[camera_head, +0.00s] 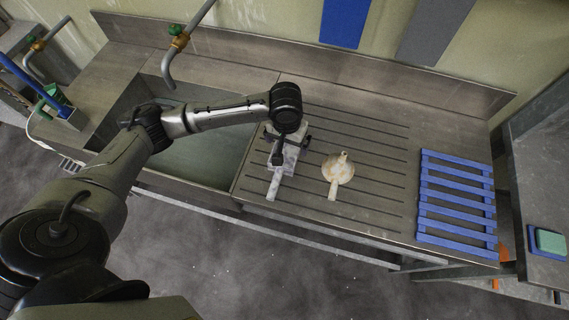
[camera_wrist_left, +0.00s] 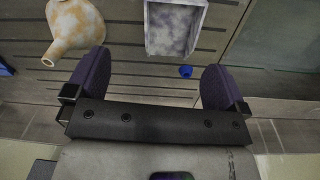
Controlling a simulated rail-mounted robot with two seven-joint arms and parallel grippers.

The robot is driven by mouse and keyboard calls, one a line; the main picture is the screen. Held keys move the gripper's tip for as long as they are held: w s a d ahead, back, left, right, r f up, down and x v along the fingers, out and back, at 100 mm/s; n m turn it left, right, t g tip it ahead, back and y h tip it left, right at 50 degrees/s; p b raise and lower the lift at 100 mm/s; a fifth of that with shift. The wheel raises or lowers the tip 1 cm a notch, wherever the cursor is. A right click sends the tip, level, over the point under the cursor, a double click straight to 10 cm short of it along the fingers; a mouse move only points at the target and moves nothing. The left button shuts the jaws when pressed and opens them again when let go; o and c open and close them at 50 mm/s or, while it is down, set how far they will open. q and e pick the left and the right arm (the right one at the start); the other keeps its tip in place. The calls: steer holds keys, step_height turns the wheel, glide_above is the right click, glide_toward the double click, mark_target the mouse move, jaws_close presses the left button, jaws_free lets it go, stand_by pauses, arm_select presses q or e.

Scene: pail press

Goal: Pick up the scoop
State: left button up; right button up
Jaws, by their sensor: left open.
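The scoop (camera_head: 273,184) is a pale, grey-mottled, box-shaped tool with a straight handle. It lies on the grooved steel drainboard, its handle toward the front edge. My left gripper (camera_head: 287,138) is over the scoop's far part and hides some of it. In the left wrist view the scoop (camera_wrist_left: 174,27) shows at the upper middle, beyond the fingertips. The left gripper (camera_wrist_left: 155,68) is open there, with nothing held between its two dark fingers. My right gripper is in neither view.
A stained cream funnel (camera_head: 338,169) lies just right of the scoop. A blue slatted rack (camera_head: 456,203) is at the drainboard's right end. The sink basin (camera_head: 205,158) is to the left, under my arm. A tap (camera_head: 180,42) hangs over it.

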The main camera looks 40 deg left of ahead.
arm_select(q)
steer(key=w+a+n+b, duration=0.1)
steer(key=a, duration=0.1)
steer(key=b, duration=0.2)
glide_above(285, 154)
steer(key=f, duration=0.7)
steer(key=shift+s+f, duration=0.2)
steer(key=shift+w+f+b, duration=0.1)
steer(key=shift+f+b, duration=0.65)
steer(key=shift+f, duration=2.5)
steer(key=c, duration=0.7)
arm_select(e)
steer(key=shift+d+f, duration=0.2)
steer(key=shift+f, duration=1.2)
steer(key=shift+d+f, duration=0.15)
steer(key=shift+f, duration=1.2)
arm_select(q)
steer(key=shift+o, duration=0.2)
steer(key=shift+r, duration=0.1)
